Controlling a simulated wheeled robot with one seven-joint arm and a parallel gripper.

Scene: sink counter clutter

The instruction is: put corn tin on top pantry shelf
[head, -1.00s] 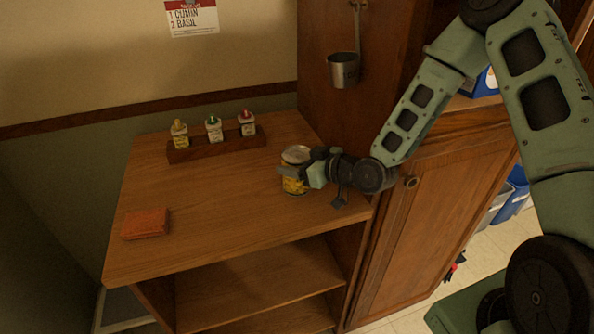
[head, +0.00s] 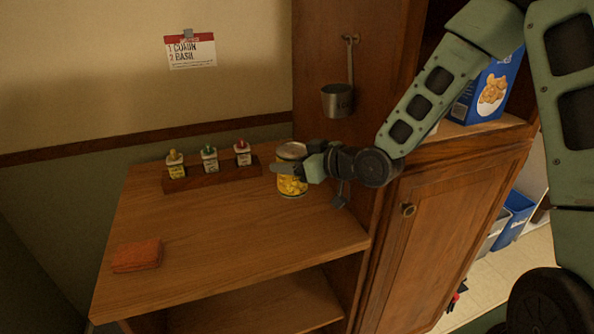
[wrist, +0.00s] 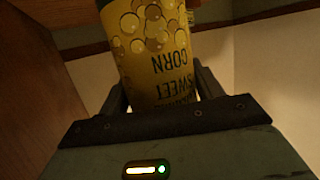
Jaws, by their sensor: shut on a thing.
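The corn tin (head: 292,184) is a yellow can with a silver lid, upright in the head view. My gripper (head: 296,170) is shut on it from the right side, above the wooden counter. In the wrist view the tin (wrist: 155,50) sits between the two fingers of my gripper (wrist: 160,95), and its label reads "SWEET CORN". The pantry shelf (head: 470,128) to the right holds a blue box (head: 490,90). My arm hides part of the shelf opening, and the top shelf cannot be made out.
A wooden rack (head: 212,175) with several small bottles stands at the counter's back. An orange cloth (head: 137,255) lies at the front left. A metal measuring cup (head: 337,100) hangs on the cabinet side. The closed cabinet door (head: 445,225) is below the shelf.

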